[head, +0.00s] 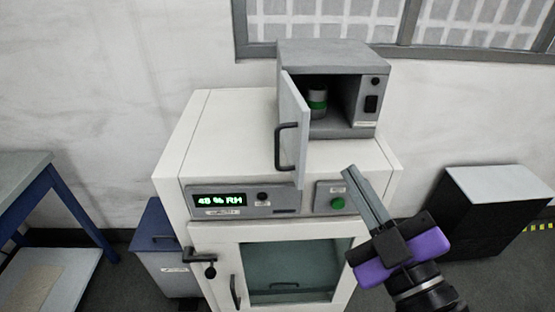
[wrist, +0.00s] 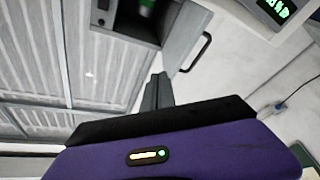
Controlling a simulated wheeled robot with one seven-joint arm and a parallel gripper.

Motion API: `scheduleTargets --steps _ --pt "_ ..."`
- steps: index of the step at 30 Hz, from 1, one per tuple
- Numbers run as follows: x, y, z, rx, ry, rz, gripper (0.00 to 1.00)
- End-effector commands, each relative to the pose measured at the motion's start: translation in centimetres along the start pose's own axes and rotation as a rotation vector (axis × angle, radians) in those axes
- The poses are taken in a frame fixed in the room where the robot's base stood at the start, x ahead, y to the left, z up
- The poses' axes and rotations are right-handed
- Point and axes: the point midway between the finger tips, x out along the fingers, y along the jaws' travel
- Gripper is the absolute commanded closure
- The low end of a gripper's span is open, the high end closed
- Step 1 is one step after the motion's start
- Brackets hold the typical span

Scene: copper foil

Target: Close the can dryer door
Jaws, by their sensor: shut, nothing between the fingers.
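The can dryer (head: 330,58) is a small grey box on top of a white cabinet. Its door (head: 294,130) stands open, hinged on the left and swung out toward me, with a black handle (head: 284,146) on its face. A can with a green band (head: 317,100) stands inside. My gripper (head: 350,172) is shut and empty, in front of the cabinet, below and to the right of the open door, apart from it. In the wrist view the door (wrist: 188,38) and its handle (wrist: 198,52) show beyond the shut fingers (wrist: 157,80).
The white cabinet (head: 225,125) has a humidity display (head: 218,201), a green button (head: 337,203) and a glass-fronted lower door (head: 290,268). A blue-legged table (head: 60,195) stands at left, a black cabinet (head: 480,215) at right. The cabinet top left of the dryer is clear.

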Motion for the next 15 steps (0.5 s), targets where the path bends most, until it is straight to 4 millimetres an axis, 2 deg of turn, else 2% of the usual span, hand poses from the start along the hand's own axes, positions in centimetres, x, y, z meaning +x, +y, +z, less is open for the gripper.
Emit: scheduleTargets --steps 1,3,6,10,15 --pt "1.2 -0.1 -1.6 -0.099 0.041 -0.04 1.0" --pt "2.2 -1.1 -3.1 -0.249 0.087 -0.11 1.0" --pt "2.6 -3.2 -4.5 -0.454 0.151 -0.212 1.0" --pt "1.7 -6.4 -4.5 -0.656 0.211 -0.33 1.0" --pt "1.1 -8.0 -4.0 -0.816 0.252 -0.388 1.0"
